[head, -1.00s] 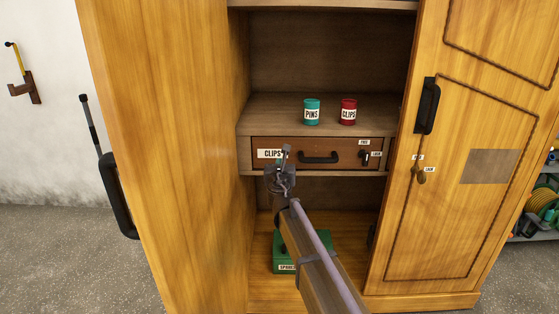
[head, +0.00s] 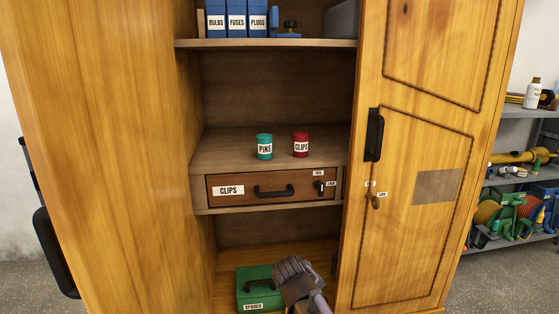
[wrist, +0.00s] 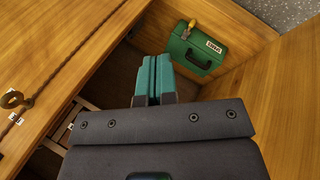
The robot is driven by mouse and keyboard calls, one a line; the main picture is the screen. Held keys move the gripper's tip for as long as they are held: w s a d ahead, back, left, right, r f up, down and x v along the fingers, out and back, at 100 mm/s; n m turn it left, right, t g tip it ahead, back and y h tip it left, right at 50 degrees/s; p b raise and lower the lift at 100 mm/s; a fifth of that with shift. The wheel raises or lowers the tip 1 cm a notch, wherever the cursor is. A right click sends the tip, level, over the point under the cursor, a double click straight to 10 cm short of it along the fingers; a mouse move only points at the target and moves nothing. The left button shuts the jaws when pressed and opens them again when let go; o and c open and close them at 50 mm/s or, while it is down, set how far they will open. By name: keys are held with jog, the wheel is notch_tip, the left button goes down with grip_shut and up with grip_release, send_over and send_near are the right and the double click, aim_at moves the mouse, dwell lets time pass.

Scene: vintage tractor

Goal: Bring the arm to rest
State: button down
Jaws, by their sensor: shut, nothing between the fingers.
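My gripper (wrist: 154,76) points away from the wrist camera, with its teal fingers together and nothing between them. In the head view my arm's end (head: 296,276) is low in the picture, in front of the cabinet's lower compartment. It stands just right of the green SPARES box (head: 256,287) and hides part of it. The box also shows beyond the fingers in the wrist view (wrist: 197,50). I cannot make out the fingertips in the head view.
The CLIPS drawer (head: 246,203) is shut. A teal PINS tin (head: 264,152) and a red CLIPS tin (head: 300,150) stand above it. Shelving (head: 512,182) stands at right.

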jog(key=s+d+f+m+g+y, duration=0.1)
jog(key=s+d+m+g+y, duration=0.2)
jog(key=s, duration=0.4)
jog(key=s+d+f+m+g+y, duration=0.1)
jog(key=s+d+f+m+g, duration=0.1)
jog(key=s+d+m, duration=0.35)
notch_tip(320, 180, up, 28)
jog(key=n+p, duration=0.1)
jog(key=p, duration=2.6)
jog(key=shift+s+d+f, duration=0.2)
jog(key=shift+d+f, duration=0.05)
jog(key=shift+d, duration=0.1)
